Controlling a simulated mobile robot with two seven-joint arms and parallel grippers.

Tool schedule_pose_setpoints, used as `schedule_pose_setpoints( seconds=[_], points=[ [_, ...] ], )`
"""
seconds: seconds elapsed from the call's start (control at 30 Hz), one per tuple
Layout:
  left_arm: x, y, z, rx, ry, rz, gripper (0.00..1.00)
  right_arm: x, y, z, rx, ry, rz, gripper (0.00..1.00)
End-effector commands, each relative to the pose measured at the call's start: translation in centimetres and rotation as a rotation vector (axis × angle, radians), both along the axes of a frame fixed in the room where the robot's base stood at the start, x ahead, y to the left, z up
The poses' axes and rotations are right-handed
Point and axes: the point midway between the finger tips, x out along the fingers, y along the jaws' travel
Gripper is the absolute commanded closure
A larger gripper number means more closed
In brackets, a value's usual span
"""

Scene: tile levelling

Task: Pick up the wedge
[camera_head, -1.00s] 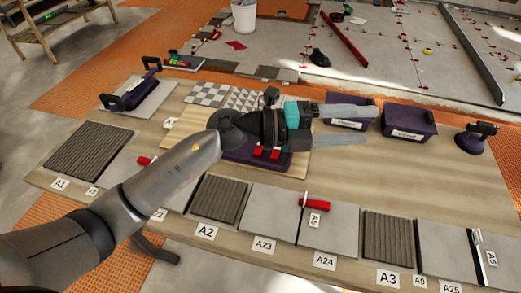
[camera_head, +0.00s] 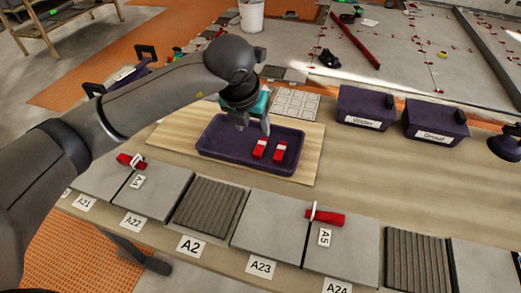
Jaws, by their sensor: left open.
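Two red wedges (camera_head: 280,150) (camera_head: 260,148) with pale marks lie side by side in a shallow purple tray (camera_head: 215,155). The tray rests on a light wooden board. My left gripper (camera_head: 253,128) reaches in from the left and points down over the back part of the tray. It is open, and its fingers are just behind the left wedge. I cannot tell exactly how high they are above the tray. My right gripper is not in view.
Two purple bins (camera_head: 365,107) (camera_head: 436,122) stand right of the tray. Grey and ribbed tiles with labels line the table's front edge. Red pieces with white parts lie on the tiles near A4 (camera_head: 131,160) and A5 (camera_head: 325,217). Bare tabletop lies right of the board.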

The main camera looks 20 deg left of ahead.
Motion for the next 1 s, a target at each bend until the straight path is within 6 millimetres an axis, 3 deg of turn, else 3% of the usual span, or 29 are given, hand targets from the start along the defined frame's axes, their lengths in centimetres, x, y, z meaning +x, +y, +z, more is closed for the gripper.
schedule_pose_setpoints(
  seconds=[0.03, 0.23, 0.3, 0.67, 1.0],
  points=[
    [0.4, 0.0, -1.5, -0.001, 0.005, 0.002, 0.38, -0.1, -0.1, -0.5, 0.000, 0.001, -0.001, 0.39],
    [2.0, -0.1, -5.4, -0.001, 0.004, 0.000, 0.38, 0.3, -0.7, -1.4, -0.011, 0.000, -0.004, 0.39],
    [2.3, -0.2, -5.9, -0.002, 0.002, -0.002, 0.38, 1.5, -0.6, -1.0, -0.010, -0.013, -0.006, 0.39],
    [2.9, -0.1, -7.7, -0.003, 0.003, -0.001, 0.38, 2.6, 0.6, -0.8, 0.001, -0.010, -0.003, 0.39],
    [3.8, 0.1, -11.2, -0.004, 0.003, -0.002, 0.38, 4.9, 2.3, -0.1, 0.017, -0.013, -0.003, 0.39]
  ],
)
